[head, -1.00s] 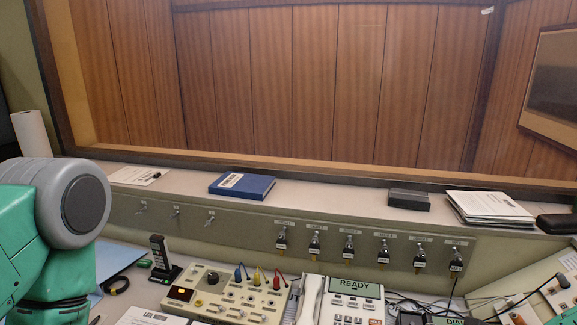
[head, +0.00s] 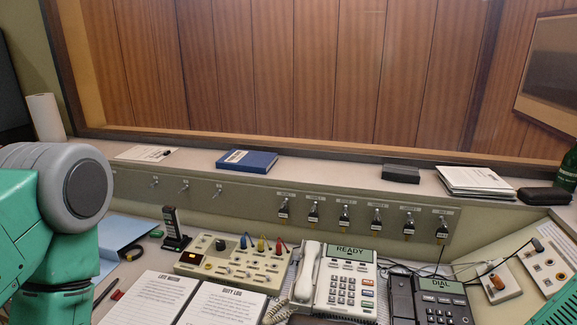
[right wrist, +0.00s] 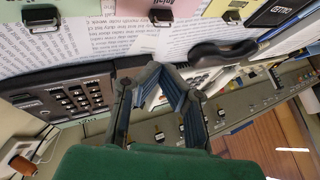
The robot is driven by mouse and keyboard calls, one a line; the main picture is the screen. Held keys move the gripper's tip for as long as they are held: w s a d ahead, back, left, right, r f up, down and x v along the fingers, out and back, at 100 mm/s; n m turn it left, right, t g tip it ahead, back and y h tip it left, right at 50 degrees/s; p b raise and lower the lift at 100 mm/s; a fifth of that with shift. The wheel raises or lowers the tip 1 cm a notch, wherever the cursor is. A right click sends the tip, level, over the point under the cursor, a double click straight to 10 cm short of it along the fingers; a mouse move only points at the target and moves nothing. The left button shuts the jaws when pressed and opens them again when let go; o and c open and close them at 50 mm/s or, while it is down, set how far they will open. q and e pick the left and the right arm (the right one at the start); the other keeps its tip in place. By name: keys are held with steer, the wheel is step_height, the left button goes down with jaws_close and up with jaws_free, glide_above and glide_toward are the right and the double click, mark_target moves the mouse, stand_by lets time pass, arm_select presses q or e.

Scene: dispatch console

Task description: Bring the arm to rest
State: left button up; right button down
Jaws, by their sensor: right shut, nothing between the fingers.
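My right gripper (right wrist: 161,72) shows in the right wrist view, its two dark fingers meeting at the tips with nothing between them. It hangs above the console, with printed sheets and a dark handset (right wrist: 217,52) in view beyond it. It does not show in the head view. In the head view a green and grey link of my left arm (head: 75,190) stands at the left edge. My left gripper is outside both views.
The console holds a beige phone marked READY (head: 348,283), a dark phone marked DIAL (head: 437,300), a switch panel (head: 232,265) and two log sheets (head: 222,303). Behind, the ledge carries a blue book (head: 246,161) and papers (head: 474,181). Keys (head: 345,214) hang below it.

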steer(key=s+d+f+n+g+h, duration=0.1)
steer(key=s+f+n+g+h, duration=0.15)
steer(key=s, duration=0.85)
steer(key=s+d+f+n+g+h, duration=0.1)
steer(key=s+f+g+h, duration=0.2)
steer(key=s, duration=0.9)
step_height(320, 180, down, 6)
steer(key=g+y+b, duration=0.1)
steer(key=b, duration=0.5)
steer(key=shift+w+a+y, duration=0.15)
steer(key=shift+w+y, duration=0.05)
steer(key=shift+y, duration=0.15)
